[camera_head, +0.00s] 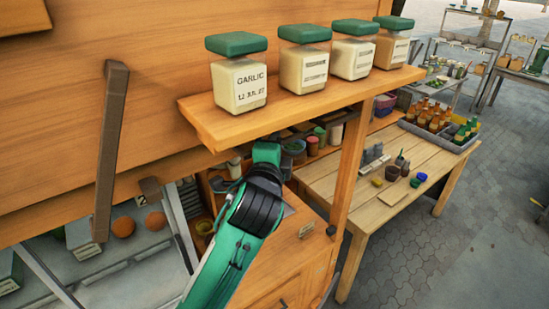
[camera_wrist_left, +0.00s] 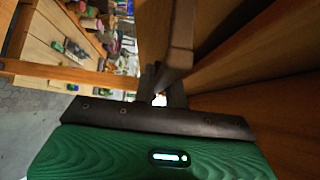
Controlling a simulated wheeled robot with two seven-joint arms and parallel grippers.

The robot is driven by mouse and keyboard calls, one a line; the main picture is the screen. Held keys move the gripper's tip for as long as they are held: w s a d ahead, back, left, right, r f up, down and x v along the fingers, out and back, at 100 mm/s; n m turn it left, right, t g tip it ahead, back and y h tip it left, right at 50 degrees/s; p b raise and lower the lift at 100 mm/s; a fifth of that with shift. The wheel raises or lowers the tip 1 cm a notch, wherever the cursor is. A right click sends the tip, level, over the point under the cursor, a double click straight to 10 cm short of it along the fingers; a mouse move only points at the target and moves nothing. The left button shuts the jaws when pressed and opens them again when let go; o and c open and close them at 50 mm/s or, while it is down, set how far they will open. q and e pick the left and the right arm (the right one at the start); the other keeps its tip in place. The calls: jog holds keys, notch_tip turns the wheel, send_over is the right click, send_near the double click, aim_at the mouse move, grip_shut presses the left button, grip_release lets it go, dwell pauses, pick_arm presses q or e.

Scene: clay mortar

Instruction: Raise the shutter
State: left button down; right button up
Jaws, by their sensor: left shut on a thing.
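The wooden panel that looks like the shutter (camera_head: 60,115) fills the upper left of the head view. A brown bar handle (camera_head: 110,150) is fixed on it, its lower end reaching past the panel's bottom edge. My left arm comes up from below; its end is under the jar shelf, which hides the fingers in the head view. In the left wrist view my left gripper (camera_wrist_left: 161,90) is shut on a dark brown bar (camera_wrist_left: 181,45) beside wooden boards. I cannot tell whether this bar belongs to the shutter. My right gripper is not in view.
A wooden shelf (camera_head: 215,126) with several green-lidded jars (camera_head: 238,85) juts out just above my left arm. A wooden post (camera_head: 350,165) stands right of it. A table (camera_head: 400,205) with bottles is further right. Paved floor (camera_head: 450,255) there is clear.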

pick_arm(q)
jog(key=shift+r, duration=0.5)
jog(key=c, duration=1.4)
grip_release()
jog(key=shift+c, duration=0.2)
jog(key=shift+f, duration=0.15)
jog(key=shift+f, duration=0.1)
jog(key=shift+s+a, duration=0.1)
jog(key=shift+s, duration=0.2)
jog(key=s+a+b, duration=0.2)
jog(key=s+b, duration=0.3)
jog(key=s, duration=0.8)
jog(key=shift+b, duration=0.3)
